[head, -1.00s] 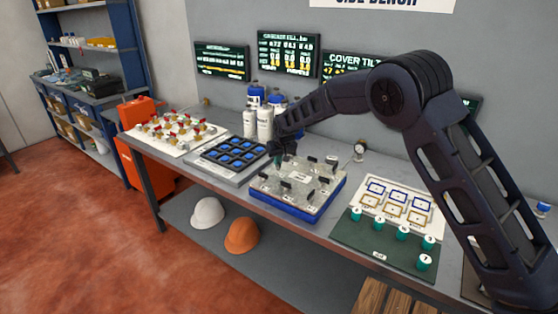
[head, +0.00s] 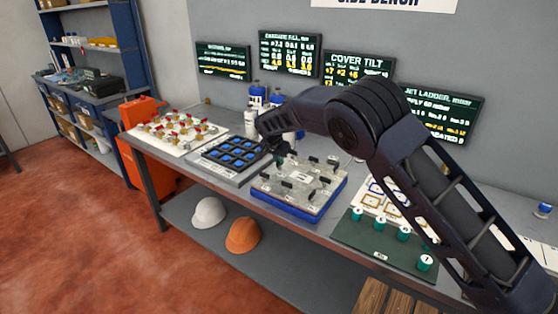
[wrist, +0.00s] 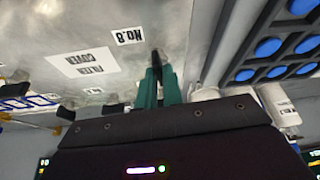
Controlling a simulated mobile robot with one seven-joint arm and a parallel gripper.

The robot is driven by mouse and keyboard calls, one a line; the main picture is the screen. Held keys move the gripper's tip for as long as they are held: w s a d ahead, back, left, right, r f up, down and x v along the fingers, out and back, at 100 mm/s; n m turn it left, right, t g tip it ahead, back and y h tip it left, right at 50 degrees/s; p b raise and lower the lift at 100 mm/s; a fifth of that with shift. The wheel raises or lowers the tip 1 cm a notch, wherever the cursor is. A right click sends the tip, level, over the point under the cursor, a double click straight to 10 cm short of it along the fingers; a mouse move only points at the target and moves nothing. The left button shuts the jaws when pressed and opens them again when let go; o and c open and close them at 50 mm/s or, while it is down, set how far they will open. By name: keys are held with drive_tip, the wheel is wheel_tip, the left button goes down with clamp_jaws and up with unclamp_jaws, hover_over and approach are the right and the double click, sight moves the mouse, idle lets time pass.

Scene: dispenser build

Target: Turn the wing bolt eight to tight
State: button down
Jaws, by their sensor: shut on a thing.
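The grey filter cover (head: 303,178) lies on a blue base on the bench, with several black wing bolts standing on it. My gripper (head: 282,152) is at its far left corner in the head view. In the wrist view the cover (wrist: 100,45) appears upside down, with a "NO.8" label (wrist: 129,36). Beside that label the green fingers of my gripper (wrist: 157,78) are shut on a black wing bolt, number eight (wrist: 156,58). Only the bolt's upper part shows between the fingertips. How tight it sits cannot be seen.
A tray of blue-topped pieces (head: 235,148) lies close to the left of the cover, also in the wrist view (wrist: 268,47). White bottles (head: 251,122) stand behind. A green mat (head: 372,240) with numbered cylinders lies to the right. Screens hang on the wall, including "COVER TILT" (head: 358,64).

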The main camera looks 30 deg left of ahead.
drive_tip(key=shift+m+h, duration=0.3)
drive_tip(key=shift+m, duration=0.3)
drive_tip(key=c, duration=1.5)
unclamp_jaws()
drive_tip(key=shift+c, duration=0.2)
drive_tip(key=v, duration=1)
drive_tip(key=shift+r, duration=0.4)
drive_tip(key=shift+s, duration=0.1)
